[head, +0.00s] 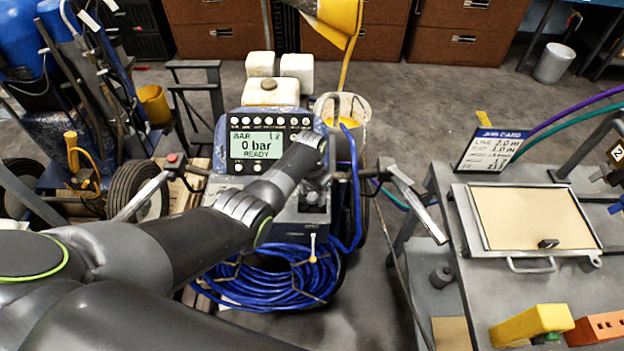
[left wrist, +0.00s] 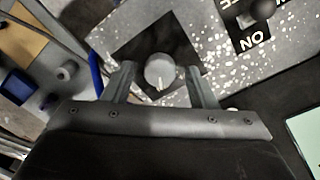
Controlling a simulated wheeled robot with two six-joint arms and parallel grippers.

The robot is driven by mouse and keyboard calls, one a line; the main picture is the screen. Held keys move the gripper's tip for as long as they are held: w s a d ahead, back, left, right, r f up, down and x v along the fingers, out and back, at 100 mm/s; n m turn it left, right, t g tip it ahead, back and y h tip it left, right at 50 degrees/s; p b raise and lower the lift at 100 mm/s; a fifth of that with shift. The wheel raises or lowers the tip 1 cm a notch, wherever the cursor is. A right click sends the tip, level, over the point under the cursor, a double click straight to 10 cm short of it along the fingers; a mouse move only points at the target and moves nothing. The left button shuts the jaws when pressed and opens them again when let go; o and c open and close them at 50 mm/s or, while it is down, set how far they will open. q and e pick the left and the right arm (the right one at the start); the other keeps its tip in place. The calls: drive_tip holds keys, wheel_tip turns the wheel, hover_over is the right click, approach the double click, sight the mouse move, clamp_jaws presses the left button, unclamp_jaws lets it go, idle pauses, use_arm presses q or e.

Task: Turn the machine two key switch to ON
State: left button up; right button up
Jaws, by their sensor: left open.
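The machine (head: 222,190) stands ahead, its display (head: 256,145) reading "0 bar READY". In the left wrist view a round grey knob (left wrist: 160,72) with a white pointer sits on a dark square plate (left wrist: 128,45). My left gripper (left wrist: 160,80) is open, its two fingers on either side of the knob; contact cannot be told. A dark switch (left wrist: 262,17) beside an upside-down "ON" label (left wrist: 253,41) is at the upper right, apart from the fingers. In the head view my left arm reaches over the panel and partly hides it. My right gripper is not in view.
A blue hose coil (head: 270,285) hangs on the machine's near side. Handlebars (head: 415,200) stick out at both sides. At right, a grey bench (head: 465,285) holds a job card (head: 491,150), a framed board (head: 530,218) and a yellow block (head: 530,325). Drawer cabinets (head: 465,30) stand behind.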

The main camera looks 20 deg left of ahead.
sight(311, 195)
use_arm(q)
drive_tip(key=shift+r, duration=0.45)
wheel_tip(311, 195, up, 16)
drive_tip(key=shift+a+r, duration=0.15)
drive_tip(key=shift+a, duration=0.1)
